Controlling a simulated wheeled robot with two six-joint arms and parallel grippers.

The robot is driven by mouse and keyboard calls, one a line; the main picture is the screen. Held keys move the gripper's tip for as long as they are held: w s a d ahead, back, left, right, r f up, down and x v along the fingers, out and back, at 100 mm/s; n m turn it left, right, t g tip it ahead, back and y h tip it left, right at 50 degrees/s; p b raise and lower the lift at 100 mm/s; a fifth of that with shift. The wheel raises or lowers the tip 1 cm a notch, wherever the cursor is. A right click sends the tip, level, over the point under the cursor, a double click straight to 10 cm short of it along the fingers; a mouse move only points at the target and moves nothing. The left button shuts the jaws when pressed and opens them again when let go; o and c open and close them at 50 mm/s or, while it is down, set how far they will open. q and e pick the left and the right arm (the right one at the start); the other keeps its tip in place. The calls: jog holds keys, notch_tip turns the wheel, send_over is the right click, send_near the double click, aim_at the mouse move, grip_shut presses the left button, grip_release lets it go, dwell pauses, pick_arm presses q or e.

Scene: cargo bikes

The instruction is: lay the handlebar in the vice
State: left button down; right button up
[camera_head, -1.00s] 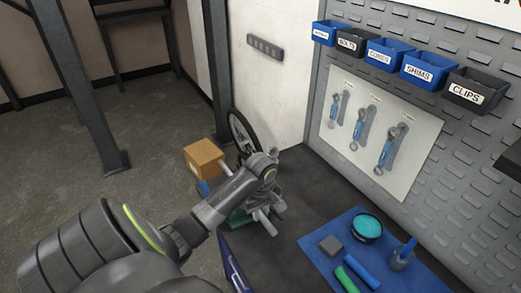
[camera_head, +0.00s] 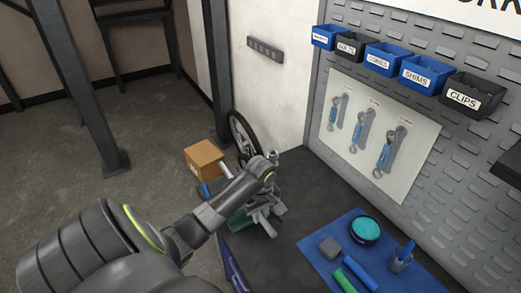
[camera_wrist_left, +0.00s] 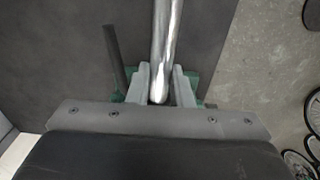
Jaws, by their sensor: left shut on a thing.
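The handlebar (camera_wrist_left: 166,45) is a shiny silver tube in the left wrist view, running from the top edge to the middle. My left gripper (camera_wrist_left: 159,88) is shut on it near the tube's rounded end. The green vice (camera_wrist_left: 190,82) shows behind and below the fingers. In the head view the green and grey vice (camera_head: 240,221) stands at the bench's near left end, partly hidden by my left arm. My left gripper (camera_head: 270,187) is over it there, mostly hidden by its own wrist. I cannot tell whether the handlebar touches the vice jaws. My right gripper is out of view.
A blue mat (camera_head: 325,266) with a grey block, a teal tin and blue and green grips lies on the bench to the right. A cardboard box (camera_head: 204,158) and a wheel (camera_head: 241,133) stand beyond the vice. Labelled bins (camera_head: 424,74) hang on the wall panel.

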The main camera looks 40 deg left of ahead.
pick_arm(q)
jog(key=shift+s+f+p, duration=0.1)
jog(key=shift+f+p, duration=0.2)
jog(key=shift+p, duration=0.15)
dwell(0.8)
dwell(0.3)
jog(key=c, duration=1.2)
grip_release()
